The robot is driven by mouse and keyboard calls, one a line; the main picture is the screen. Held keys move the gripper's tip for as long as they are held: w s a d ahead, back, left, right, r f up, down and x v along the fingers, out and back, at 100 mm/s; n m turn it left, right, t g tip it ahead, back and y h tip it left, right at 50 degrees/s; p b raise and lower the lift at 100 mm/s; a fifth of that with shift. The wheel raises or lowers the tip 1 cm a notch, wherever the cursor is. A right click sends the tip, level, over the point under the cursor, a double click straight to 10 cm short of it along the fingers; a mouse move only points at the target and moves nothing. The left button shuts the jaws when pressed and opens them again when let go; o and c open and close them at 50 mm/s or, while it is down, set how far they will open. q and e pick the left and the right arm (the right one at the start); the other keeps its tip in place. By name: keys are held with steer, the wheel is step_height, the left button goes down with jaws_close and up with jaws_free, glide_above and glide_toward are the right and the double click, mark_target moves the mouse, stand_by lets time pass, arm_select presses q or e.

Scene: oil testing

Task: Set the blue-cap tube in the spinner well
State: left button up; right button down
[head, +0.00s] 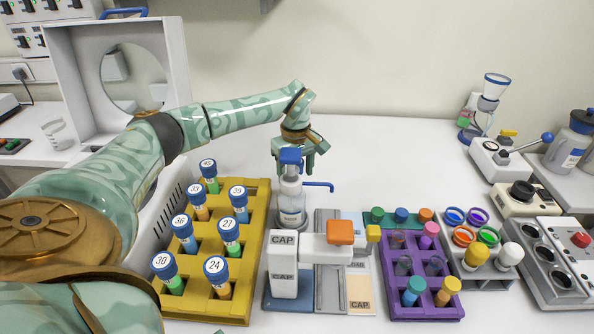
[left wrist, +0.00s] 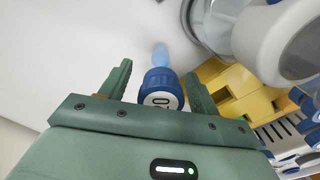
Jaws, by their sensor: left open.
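My left gripper (head: 309,158) is open behind the dispenser bottle, above the white bench. In the left wrist view, the blue-cap tube (left wrist: 160,82) has a white numbered label on its cap and a pale blue body. The cap lies between the two open fingers of my left gripper (left wrist: 159,73), with gaps visible beside it. What supports this tube is not visible, and I cannot make it out in the head view. A grey device (head: 585,262) with dark round wells and a red button is at the right edge; I cannot tell whether it is the spinner. My right gripper is not in view.
The dispenser bottle (head: 291,203) with blue nozzle stands close in front of my left gripper. A yellow rack (head: 259,200) holds several numbered blue-cap tubes. A capping device (head: 283,278), purple rack (head: 449,311) and vial holder (head: 495,273) stand right of it. The back middle bench is clear.

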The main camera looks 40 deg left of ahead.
arm_select(q)
steer(key=shift+r, duration=0.1)
steer(key=c, duration=1.2)
steer(key=shift+o, duration=0.2)
steer(key=shift+r, duration=0.1)
step_height(320, 180, up, 9)
steer(key=p, duration=0.3)
steer(key=shift+r, duration=0.55)
